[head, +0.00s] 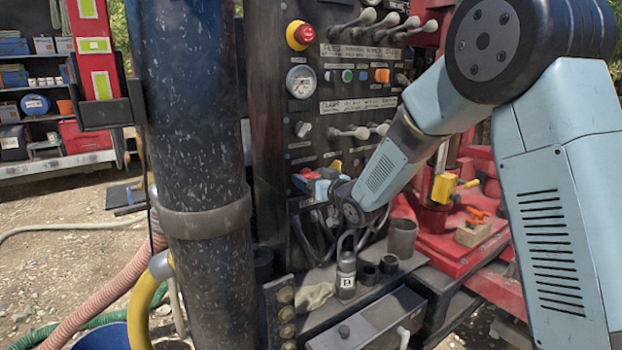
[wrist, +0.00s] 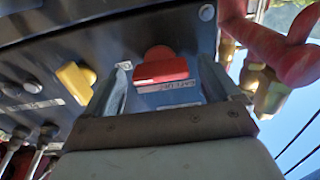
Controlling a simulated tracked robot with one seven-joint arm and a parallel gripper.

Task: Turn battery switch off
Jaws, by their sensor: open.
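The battery switch (wrist: 160,70) is a red handle on a blue-grey plate with a small white label. It sits between the two fingers of my gripper (wrist: 168,77) in the wrist view. The fingers are open, one on each side of the handle, and I see gaps between them and it. In the head view my gripper (head: 320,184) is at the lower front of the dark control panel (head: 279,130), where a red part (head: 299,183) of the switch shows. The fingers partly hide the switch there.
A yellow knob (wrist: 76,82) is left of my gripper in the wrist view, and a red pipe or handle (wrist: 275,45) is on the right. Levers (head: 355,132) and a red emergency button (head: 300,35) are higher on the panel.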

